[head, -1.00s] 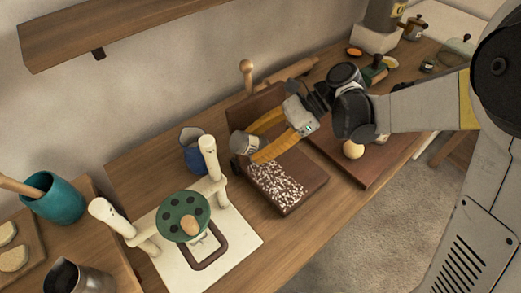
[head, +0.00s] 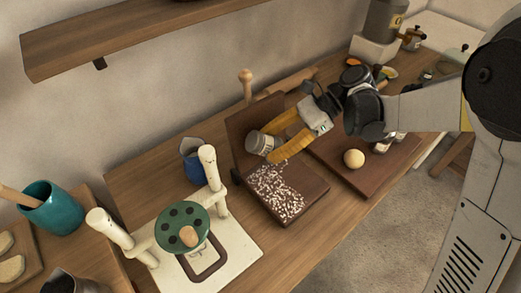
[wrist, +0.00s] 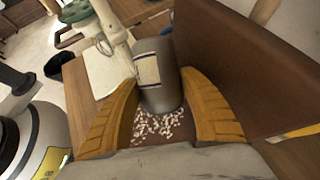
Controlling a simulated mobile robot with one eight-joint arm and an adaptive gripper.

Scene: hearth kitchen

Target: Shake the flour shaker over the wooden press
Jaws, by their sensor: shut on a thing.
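The flour shaker (head: 259,143) is a grey metal cylinder with a pale label, tilted on its side above the press. My gripper (head: 270,146) has yellow-orange fingers shut on it. In the wrist view the shaker (wrist: 158,72) sits between the two fingers. The wooden press (head: 308,207) lies open, a dark brown board with its raised lid (head: 241,124) behind. White specks of flour (head: 275,192) cover much of the base, below the shaker. The wrist view shows specks (wrist: 160,127) under the shaker too.
A white stand with a green disc (head: 181,232) is at the front left. A blue jug (head: 193,158) stands behind it. A dough ball (head: 354,158) rests on a brown board (head: 369,178) at right. A rolling pin (head: 291,82) lies by the wall.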

